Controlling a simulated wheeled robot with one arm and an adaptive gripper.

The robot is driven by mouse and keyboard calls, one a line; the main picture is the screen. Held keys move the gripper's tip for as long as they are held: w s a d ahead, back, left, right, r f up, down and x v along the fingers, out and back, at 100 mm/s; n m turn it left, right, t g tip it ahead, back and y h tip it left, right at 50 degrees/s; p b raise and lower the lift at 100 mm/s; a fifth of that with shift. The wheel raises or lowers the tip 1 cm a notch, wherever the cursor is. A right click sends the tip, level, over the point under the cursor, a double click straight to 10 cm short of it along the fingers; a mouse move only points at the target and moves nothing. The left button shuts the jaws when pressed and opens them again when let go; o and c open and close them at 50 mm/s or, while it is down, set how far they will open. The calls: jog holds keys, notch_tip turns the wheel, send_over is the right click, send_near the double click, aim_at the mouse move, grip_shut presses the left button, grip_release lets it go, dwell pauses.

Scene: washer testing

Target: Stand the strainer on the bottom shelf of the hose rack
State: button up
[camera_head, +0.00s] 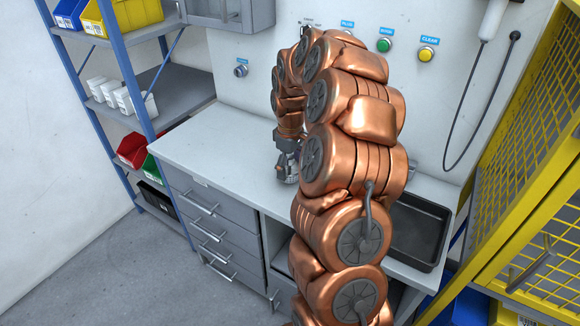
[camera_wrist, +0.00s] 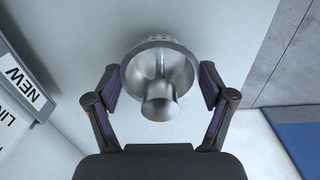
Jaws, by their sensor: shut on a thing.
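A shiny metal piece, which I take to be the strainer (camera_wrist: 161,103), shows in the wrist view with a wide round flange and a narrower rounded end towards the camera. My gripper (camera_wrist: 160,76) has one finger on each side of the flange and is shut on it. I cannot tell there whether the strainer touches the worktop. I cannot make out the hose rack for certain in either view.
The pale worktop (camera_head: 215,140) is clear left of my arm. A dark tray (camera_head: 420,232) sits at its right end. A blue-framed shelf (camera_head: 118,75) with bins stands left, and a yellow mesh frame (camera_head: 520,140) stands right.

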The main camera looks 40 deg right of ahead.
aim_at(290, 157)
jog(key=shift+f, duration=0.6)
jog(key=shift+f, duration=0.1)
jog(key=shift+f, duration=0.1)
jog(key=o, duration=1.1)
notch_tip(290, 157, up, 12)
jog(key=b, duration=0.3)
jog(key=shift+r, duration=0.25)
